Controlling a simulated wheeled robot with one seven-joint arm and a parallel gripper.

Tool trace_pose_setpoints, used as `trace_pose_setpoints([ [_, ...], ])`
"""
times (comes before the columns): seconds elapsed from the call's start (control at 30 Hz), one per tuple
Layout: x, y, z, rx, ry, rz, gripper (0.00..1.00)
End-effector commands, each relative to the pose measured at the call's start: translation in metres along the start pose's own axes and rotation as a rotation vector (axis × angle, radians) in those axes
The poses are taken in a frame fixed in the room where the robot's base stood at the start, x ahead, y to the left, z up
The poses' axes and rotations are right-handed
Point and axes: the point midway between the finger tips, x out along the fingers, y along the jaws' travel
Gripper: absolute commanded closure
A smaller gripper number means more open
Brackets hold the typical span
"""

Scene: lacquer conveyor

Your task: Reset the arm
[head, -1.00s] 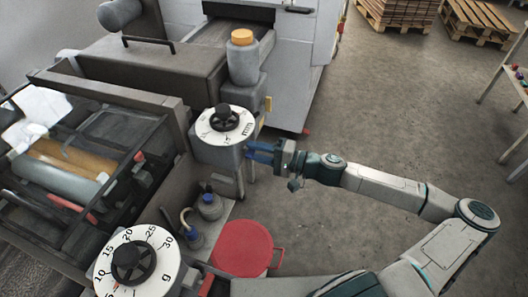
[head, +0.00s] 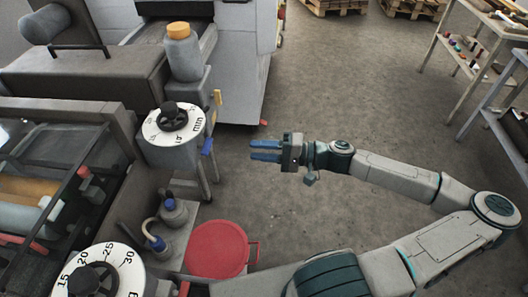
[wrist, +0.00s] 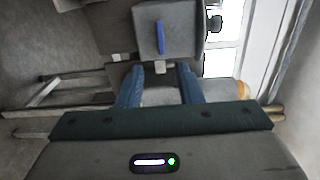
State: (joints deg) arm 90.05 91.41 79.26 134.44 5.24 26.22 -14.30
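My gripper (head: 265,150) is at the end of my arm in the middle of the head view, over open floor. Its two blue fingers point left and are apart with nothing between them. In the wrist view the fingers (wrist: 160,88) also stand apart and empty. A grey box with a small blue tab (wrist: 161,38) lies ahead of them. The gripper is clear of the machine, to the right of the dial marked "min" (head: 158,133).
A second dial (head: 112,258) is at the lower left. A red round lid (head: 216,250) is below my gripper in the picture. A bottle with an orange cap (head: 182,58) stands on the machine. Tables (head: 478,85) stand at the right; pallets (head: 410,8) lie far back. The middle floor is clear.

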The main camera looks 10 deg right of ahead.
Motion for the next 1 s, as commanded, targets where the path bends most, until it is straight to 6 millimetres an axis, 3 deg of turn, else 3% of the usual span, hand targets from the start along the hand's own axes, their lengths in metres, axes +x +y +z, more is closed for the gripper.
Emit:
trace_pose_setpoints([
  [0.2,-0.008,0.000,0.000,0.000,0.000,0.000,0.67],
  [0.7,-0.006,0.002,0.002,0.003,-0.009,0.010,0.67],
  [0.87,0.009,0.024,0.019,0.031,-0.091,0.108,0.67],
  [1.0,0.022,0.057,0.048,0.070,-0.215,0.271,0.67],
])
